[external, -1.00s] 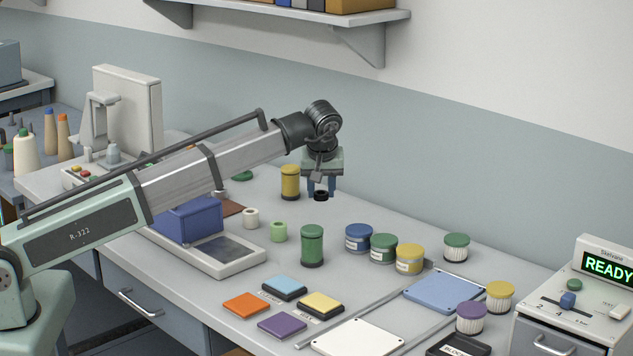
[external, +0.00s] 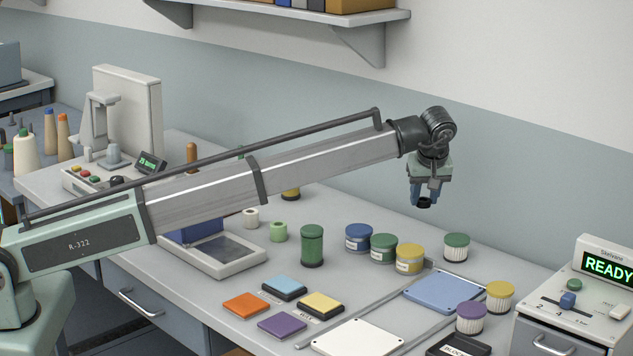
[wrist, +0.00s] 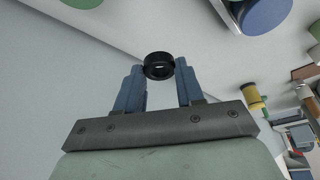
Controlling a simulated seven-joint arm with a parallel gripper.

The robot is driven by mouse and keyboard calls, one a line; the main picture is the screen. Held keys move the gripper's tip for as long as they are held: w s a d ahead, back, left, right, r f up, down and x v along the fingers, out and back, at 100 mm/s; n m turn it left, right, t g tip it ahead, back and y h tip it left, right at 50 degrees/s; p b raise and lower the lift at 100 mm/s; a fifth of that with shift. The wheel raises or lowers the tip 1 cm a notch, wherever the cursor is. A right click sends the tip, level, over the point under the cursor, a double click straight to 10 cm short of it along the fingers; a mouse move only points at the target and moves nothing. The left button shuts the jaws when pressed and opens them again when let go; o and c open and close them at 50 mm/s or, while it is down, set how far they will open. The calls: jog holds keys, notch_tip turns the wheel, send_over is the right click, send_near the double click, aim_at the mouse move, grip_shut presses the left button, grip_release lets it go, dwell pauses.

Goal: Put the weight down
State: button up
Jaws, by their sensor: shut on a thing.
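The ring is clear of the bench top and of the jars.
Blue, green and yellow tubs (external: 410,258) stand left of the green-lidded jar. A blue pad (external: 445,291) lies in front, with yellow- and purple-lidded jars beside it. A control box (external: 590,290) reading READY stands at right. Colored tiles (external: 283,287) lie at front.

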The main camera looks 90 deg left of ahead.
aim_at(420, 243)
jog(key=shift+f, duration=4.75)
jog(key=shift+f, duration=0.1)
jog(key=o, duration=1.1)
jog(key=shift+c, duration=0.2)
jog(key=v, duration=1.2)
